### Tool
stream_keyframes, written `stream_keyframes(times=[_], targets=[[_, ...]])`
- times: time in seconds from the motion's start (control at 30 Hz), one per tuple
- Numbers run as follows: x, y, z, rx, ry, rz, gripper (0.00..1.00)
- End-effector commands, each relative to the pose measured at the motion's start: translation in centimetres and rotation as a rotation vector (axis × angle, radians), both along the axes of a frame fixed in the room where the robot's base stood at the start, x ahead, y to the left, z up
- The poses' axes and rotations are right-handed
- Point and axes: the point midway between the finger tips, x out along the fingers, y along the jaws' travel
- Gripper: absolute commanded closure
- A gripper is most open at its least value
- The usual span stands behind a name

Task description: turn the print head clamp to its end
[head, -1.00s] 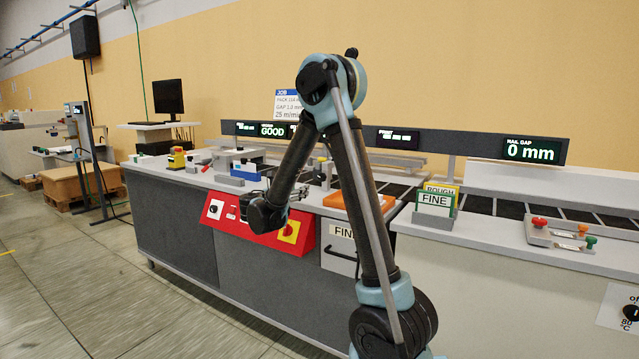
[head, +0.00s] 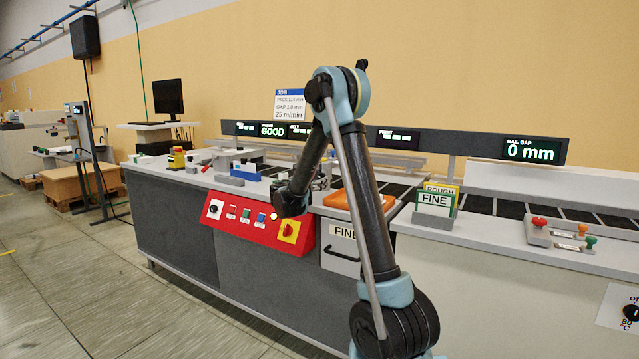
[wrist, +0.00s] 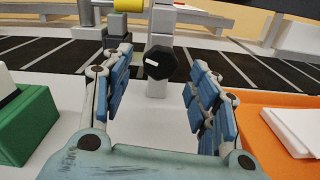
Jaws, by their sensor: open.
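The clamp shows in the wrist view as a black many-sided knob (wrist: 160,62) with a white mark, mounted on a grey post (wrist: 157,87). My gripper (wrist: 156,77) is open, with one blue finger on each side of the knob in the picture. The knob appears beyond the fingertips, and I see no contact. In the head view my arm reaches over the machine's front, and the gripper and knob are largely hidden behind it.
An orange tray (wrist: 252,104) with white sheets lies right of my gripper. A green block (wrist: 28,125) stands at left. Behind runs a dark slatted belt (wrist: 225,68). In the head view, a red control panel (head: 255,226) is below the arm.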

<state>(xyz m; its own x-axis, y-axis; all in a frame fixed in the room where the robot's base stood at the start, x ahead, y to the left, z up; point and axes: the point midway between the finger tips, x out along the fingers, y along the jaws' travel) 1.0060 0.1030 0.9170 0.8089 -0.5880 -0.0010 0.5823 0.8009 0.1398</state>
Motion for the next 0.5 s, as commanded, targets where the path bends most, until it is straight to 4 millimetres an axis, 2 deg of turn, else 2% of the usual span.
stream_keyframes(times=[0.2, 0.5], targets=[[1.8, -1.2, 0.0, 0.0, 0.0, -0.001, 0.45], [2.1, -1.5, 0.0, 0.0, 0.0, 0.0, 0.45]])
